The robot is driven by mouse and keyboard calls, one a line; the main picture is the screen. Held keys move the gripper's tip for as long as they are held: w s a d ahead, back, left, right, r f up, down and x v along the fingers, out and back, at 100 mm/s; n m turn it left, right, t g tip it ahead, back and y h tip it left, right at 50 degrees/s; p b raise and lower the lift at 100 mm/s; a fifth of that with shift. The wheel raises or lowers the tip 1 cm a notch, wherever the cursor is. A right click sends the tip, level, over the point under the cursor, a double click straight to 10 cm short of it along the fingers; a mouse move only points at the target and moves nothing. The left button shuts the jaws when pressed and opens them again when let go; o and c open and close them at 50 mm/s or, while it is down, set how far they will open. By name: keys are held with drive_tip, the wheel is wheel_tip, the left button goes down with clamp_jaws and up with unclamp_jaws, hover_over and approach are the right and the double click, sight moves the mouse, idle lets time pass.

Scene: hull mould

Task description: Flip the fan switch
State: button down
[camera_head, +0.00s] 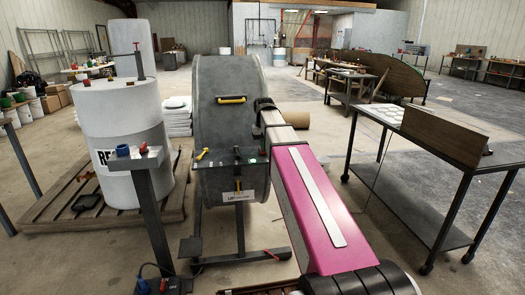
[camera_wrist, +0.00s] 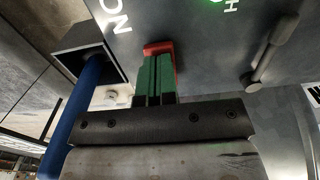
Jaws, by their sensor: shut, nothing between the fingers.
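In the wrist view, my gripper (camera_wrist: 157,60) is shut, its green fingers together, with a red piece at their tips. It is close to a grey panel (camera_wrist: 205,70) with white letters and a lit green lamp; I cannot tell whether it touches. A metal lever (camera_wrist: 272,50) stands on the panel to the right of the fingers, apart from them; I cannot tell whether it is the fan switch. In the head view, a large grey round drum (camera_head: 222,105) with a yellow handle, possibly the fan, stands beyond my pink arm. My fingers are not distinguishable there.
A blue pipe or cable (camera_wrist: 85,105) enters a dark box left of the fingers. A post (camera_head: 152,205) with a small box on top stands left of my arm. A white barrel (camera_head: 120,125) stands on a wooden pallet. A wheeled table (camera_head: 450,175) is at the right.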

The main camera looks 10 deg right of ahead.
drive_tip(key=shift+r, duration=3.3)
drive_tip(key=shift+s, duration=0.1)
